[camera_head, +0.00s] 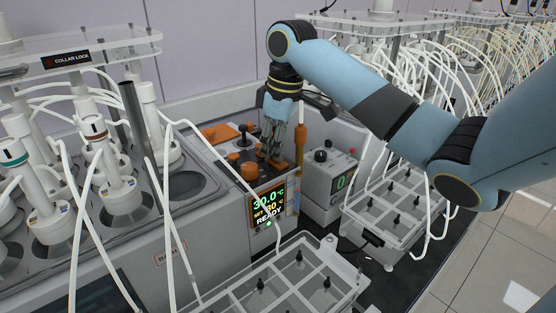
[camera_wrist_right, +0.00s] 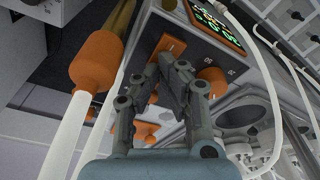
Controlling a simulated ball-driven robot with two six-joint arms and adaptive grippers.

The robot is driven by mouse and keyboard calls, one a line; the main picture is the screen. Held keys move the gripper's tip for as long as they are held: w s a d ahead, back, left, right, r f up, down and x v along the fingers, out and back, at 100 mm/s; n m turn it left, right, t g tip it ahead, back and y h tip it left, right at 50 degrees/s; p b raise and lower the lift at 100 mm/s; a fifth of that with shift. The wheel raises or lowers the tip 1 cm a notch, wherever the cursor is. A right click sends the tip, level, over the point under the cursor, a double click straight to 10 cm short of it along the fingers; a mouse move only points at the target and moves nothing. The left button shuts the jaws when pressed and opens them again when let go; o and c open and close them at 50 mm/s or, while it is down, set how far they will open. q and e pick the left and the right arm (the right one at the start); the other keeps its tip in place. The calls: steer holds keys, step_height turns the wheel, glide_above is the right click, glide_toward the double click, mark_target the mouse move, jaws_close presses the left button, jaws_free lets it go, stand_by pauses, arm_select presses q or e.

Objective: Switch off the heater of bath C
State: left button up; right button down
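The heater unit at the end of the bath (camera_head: 205,235) has a lit display (camera_head: 267,206) reading 30.0 °C, set 30, READY, with a green light. The letter on the bath's label is too small to read. An orange round knob (camera_head: 249,170) sits by the display; it also shows in the wrist view (camera_wrist_right: 214,81). An orange switch-like piece (camera_wrist_right: 171,46) lies on the dark panel beyond my fingertips. My right gripper (camera_head: 272,150) points down over the unit, its fingers (camera_wrist_right: 173,72) close together with nothing seen between them. Contact with the panel cannot be told. My left gripper is out of view.
An orange-and-brass fitting (camera_head: 299,142) with pale hoses stands close beside my right gripper. A grey box (camera_head: 332,176) with a dial is to its right. White tubes cross in front of the heater. Compartmented racks (camera_head: 290,283) fill the foreground.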

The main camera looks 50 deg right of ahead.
step_height(320, 180, up, 2)
steer(key=shift+p, duration=0.7)
steer(key=shift+r, duration=2.4)
